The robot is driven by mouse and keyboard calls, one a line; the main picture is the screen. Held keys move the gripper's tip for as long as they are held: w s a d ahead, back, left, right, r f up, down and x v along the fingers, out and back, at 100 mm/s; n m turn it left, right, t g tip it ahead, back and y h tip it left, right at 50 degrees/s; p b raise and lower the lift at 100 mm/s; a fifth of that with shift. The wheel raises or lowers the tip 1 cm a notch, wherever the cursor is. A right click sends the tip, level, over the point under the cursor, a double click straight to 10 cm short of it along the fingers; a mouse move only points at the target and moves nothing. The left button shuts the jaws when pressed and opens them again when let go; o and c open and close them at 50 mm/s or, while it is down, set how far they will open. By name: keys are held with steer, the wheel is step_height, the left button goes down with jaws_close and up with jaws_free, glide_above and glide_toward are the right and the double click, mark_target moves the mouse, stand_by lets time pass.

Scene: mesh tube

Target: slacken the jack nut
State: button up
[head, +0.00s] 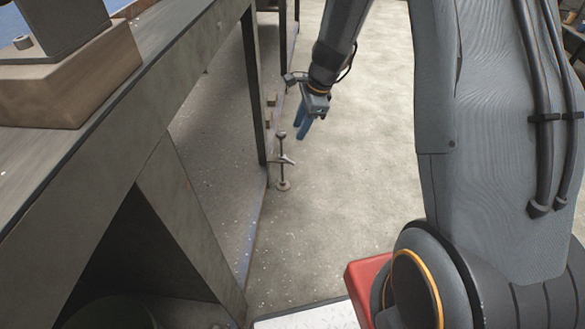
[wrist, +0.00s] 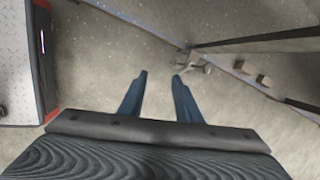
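The jack (head: 282,175) is a small upright screw with a round foot on the floor and a small pad on top. Its nut (head: 284,160), with pale side arms, sits about midway up the screw. In the wrist view the jack (wrist: 188,54) shows small, beyond the fingertips and slightly right; its nut is not clear there. My gripper (head: 301,134) has blue fingers pointing down and is just right of the jack's top, apart from it. In the wrist view the two fingers (wrist: 161,76) are spread with nothing between them.
A metal workbench (head: 190,75) fills the left, with a dark leg (head: 254,95) close behind the jack. A wooden block (head: 75,82) lies on its top. Small wooden blocks (wrist: 242,67) lie beyond the jack. Speckled floor (head: 345,190) is clear to the right.

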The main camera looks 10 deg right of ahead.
mark_target(292, 162)
steer(key=w+f+m+b, duration=0.3)
steer(key=w+f+b, duration=0.1)
steer(key=f, duration=0.6)
steer(key=w+d+f+m+t+b, duration=0.1)
steer(key=w+f+m+b, duration=0.2)
steer(key=w+f, duration=0.3)
steer(key=w+f+m+b, duration=0.4)
steer(key=w+f+b, duration=0.2)
steer(key=f, duration=0.9)
steer(key=shift+d, duration=0.25)
jaws_close()
steer(key=shift+s, duration=0.1)
